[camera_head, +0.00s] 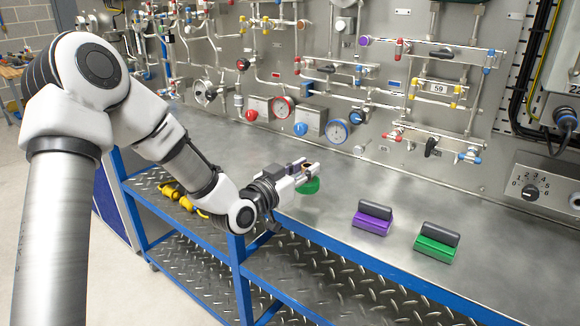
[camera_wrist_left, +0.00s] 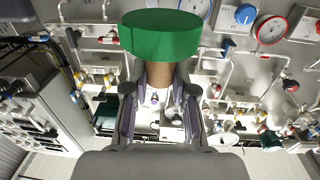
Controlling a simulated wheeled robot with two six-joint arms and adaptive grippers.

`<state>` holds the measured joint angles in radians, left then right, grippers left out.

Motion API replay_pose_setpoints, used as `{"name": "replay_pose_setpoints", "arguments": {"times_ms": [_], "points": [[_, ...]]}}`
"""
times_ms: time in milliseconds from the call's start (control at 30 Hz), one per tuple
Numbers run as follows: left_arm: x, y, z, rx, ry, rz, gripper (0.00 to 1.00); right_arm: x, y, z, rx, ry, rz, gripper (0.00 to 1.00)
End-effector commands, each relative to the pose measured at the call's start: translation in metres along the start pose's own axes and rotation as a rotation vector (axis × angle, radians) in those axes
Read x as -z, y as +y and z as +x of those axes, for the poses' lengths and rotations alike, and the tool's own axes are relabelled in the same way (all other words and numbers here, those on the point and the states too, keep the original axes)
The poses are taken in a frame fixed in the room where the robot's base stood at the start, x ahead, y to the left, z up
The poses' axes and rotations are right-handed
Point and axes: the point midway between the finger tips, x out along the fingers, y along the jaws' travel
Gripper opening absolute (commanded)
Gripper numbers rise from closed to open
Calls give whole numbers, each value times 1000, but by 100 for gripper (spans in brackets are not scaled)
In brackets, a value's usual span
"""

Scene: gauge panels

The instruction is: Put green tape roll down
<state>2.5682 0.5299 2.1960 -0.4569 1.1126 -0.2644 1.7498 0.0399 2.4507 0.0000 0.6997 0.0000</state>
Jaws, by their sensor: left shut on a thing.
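My left gripper (camera_head: 304,173) comes in from the left over the front part of the metal bench. It is shut on the green tape roll (camera_head: 309,187), which shows just below the fingertips. In the left wrist view the roll (camera_wrist_left: 160,35) sits beyond the fingertips (camera_wrist_left: 160,88), with a brown part between the fingers. I cannot tell whether the roll touches the bench top. My right gripper is not in view.
On the metal bench (camera_head: 330,208), a purple block with a dark top (camera_head: 372,222) and a green block with a dark top (camera_head: 436,246) stand to the right. Behind is a gauge panel (camera_head: 385,80) with pipes and valves. Yellow items (camera_head: 180,196) lie on the lower shelf. The bench between gripper and purple block is clear.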

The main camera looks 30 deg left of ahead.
Motion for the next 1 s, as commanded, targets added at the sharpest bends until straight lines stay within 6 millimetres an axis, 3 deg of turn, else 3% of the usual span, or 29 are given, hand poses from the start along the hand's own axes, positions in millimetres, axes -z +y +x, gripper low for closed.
{"name": "replay_pose_setpoints", "arguments": {"times_ms": [100,300,567,900,933,1000], "points": [[0,-36,10,4,2,-2,0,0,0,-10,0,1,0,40],[-6,-66,19,1,0,1,0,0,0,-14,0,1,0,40],[-42,-68,20,-1,-3,2,0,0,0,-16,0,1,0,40],[-47,-68,20,-1,-1,1,0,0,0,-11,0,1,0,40],[-47,-68,20,-1,-1,1,30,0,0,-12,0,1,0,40],[-46,-68,20,-1,-1,1,51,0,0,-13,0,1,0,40]]}}
